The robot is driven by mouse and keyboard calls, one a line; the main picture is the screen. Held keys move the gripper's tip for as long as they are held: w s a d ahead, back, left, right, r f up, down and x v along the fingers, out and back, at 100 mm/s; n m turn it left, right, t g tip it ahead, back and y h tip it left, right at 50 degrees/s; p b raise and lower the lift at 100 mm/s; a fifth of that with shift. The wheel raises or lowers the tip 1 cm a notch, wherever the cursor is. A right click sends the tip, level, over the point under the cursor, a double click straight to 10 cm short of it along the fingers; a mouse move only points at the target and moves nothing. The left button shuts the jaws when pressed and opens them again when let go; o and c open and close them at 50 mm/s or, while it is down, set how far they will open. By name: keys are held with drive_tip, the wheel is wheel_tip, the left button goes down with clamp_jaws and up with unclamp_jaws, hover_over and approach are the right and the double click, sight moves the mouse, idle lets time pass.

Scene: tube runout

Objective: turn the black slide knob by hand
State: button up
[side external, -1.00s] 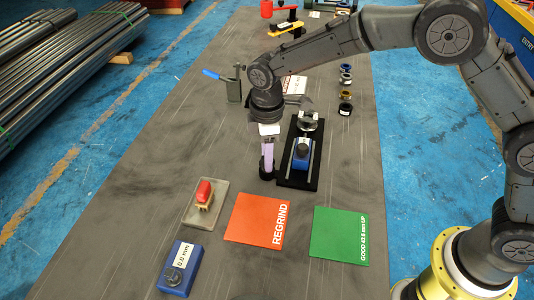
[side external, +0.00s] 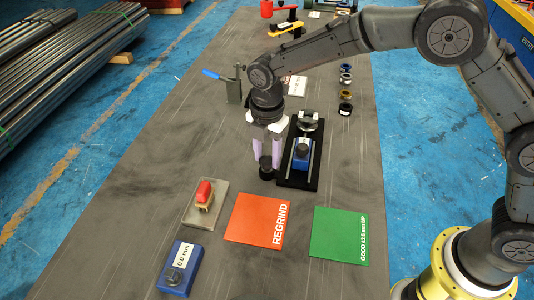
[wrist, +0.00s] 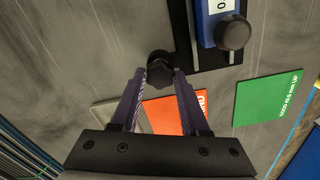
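The black slide knob (side external: 266,172) stands beside the left edge of a black rail base. In the wrist view the knob (wrist: 160,70) sits between my two purple fingertips. My gripper (side external: 266,158) points down over the knob, one finger on each side, and appears shut on it. In the wrist view the gripper (wrist: 161,76) shows no clear gap between fingertips and knob. The blue gauge block (side external: 302,156), with its own black round top, stands on the rail base (side external: 286,178), to the right of my fingers.
An orange REGRIND mat (side external: 258,218) and a green mat (side external: 340,235) lie in front. A grey plate (side external: 206,214) with a red-topped piece and a blue 0.0 mm block (side external: 180,268) are at front left. Several rings (side external: 345,90) stand behind.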

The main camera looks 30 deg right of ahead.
drive_tip(key=shift+o, duration=1.3)
drive_tip(key=shift+r, duration=1)
